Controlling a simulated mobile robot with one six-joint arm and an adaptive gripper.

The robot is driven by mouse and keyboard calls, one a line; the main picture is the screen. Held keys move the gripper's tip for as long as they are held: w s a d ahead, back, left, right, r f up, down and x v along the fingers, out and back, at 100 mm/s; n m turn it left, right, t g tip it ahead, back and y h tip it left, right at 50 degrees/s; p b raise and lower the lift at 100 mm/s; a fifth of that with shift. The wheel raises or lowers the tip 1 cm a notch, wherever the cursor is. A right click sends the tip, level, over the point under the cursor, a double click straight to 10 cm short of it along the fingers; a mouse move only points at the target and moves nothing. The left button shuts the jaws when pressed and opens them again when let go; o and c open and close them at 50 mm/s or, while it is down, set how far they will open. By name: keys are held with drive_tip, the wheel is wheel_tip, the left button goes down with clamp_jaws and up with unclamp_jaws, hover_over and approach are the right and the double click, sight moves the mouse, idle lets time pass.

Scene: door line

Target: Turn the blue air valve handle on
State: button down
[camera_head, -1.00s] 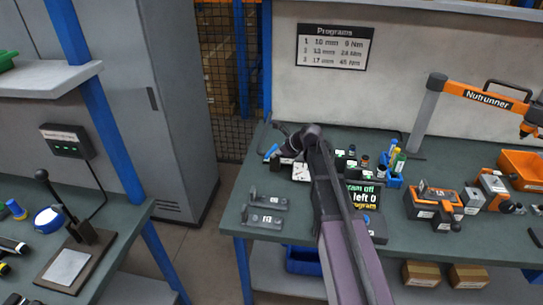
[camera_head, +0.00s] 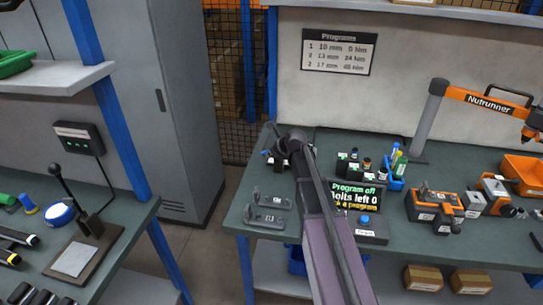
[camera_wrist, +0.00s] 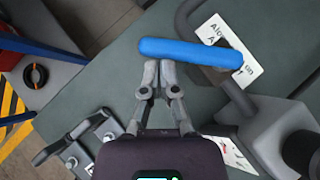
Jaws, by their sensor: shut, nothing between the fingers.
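The blue air valve handle (camera_wrist: 190,52) lies as a long bar across the upper middle of the wrist view, mounted on a dark pipe fitting (camera_wrist: 218,76). A white label (camera_wrist: 233,48) with the word "on" lies beside and partly under its right end. My gripper (camera_wrist: 158,68) is shut and empty. Its fingertips are at the near edge of the handle, left of its middle; I cannot tell whether they touch it. In the head view my wrist and gripper are over the left back corner of the bench and mostly hide the valve.
A grey bracket (camera_head: 265,215) lies at the bench's left front. A grey cabinet (camera_head: 165,110) and a second bench with a lever press (camera_head: 85,220) are left.

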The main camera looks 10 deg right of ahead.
sight(263, 152)
drive_tip(key=shift+w+a, duration=0.25)
drive_tip(key=shift+w, duration=0.4)
drive_tip(key=shift+w+a, duration=0.25)
drive_tip(key=shift+w, duration=0.35)
drive_tip(key=shift+w+a, duration=0.25)
drive_tip(key=shift+w, duration=0.5)
drive_tip(key=shift+s+a, duration=0.35)
drive_tip(key=shift+s, duration=0.5)
drive_tip(key=s+a+r+p, duration=0.3)
drive_tip(key=s+r+p, duration=0.4)
drive_tip(key=s, duration=0.1)
drive_tip(key=shift+s+a, duration=0.25)
drive_tip(key=shift+s, duration=0.05)
